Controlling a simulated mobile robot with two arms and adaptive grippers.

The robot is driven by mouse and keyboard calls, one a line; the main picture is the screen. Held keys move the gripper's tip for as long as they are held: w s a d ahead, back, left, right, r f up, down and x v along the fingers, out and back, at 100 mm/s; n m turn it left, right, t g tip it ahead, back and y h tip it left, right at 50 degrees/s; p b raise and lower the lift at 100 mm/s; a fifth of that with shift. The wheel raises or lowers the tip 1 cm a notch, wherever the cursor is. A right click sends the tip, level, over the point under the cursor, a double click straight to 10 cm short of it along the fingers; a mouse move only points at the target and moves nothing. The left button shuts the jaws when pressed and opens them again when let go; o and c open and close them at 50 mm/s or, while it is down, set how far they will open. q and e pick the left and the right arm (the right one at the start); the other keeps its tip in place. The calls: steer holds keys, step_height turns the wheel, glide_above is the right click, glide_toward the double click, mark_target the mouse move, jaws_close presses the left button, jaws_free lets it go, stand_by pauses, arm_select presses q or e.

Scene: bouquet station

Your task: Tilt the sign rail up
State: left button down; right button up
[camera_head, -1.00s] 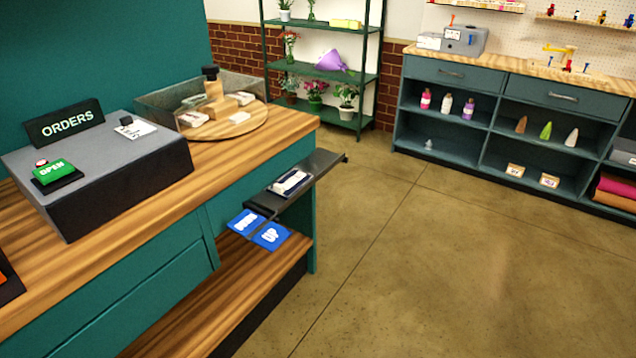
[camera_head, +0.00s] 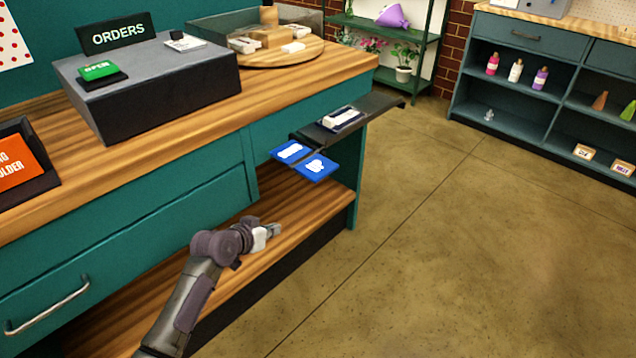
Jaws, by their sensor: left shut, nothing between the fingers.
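The sign rail appears to be the dark ledge (camera_head: 378,112) on the counter's front near its right end. A dark box with a white top (camera_head: 339,118) sits on the ledge. My left gripper (camera_head: 275,230) is shut and empty, below and left of the blue signs, apart from them, in front of the lower wooden shelf. My right gripper is out of view.
The wooden counter (camera_head: 215,105) carries a grey block with an ORDERS sign (camera_head: 116,32) and a round wooden board (camera_head: 290,58). A drawer handle (camera_head: 47,305) sticks out at lower left. The floor (camera_head: 470,260) on the right is clear.

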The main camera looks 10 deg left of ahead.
mark_target(318, 175)
arm_select(q)
steer(key=d+r+m+t+h+b, duration=0.1)
steer(key=d+r+m+h+b, duration=0.1)
steer(key=r, duration=0.9)
steer(key=d+r+m+t+h+b, duration=0.1)
steer(key=d+r+m+h, duration=0.1)
steer(key=r, duration=0.9)
steer(key=shift+s+d+m+b, duration=0.3)
steer(key=shift+d+b, duration=0.05)
steer(key=shift+d, duration=0.25)
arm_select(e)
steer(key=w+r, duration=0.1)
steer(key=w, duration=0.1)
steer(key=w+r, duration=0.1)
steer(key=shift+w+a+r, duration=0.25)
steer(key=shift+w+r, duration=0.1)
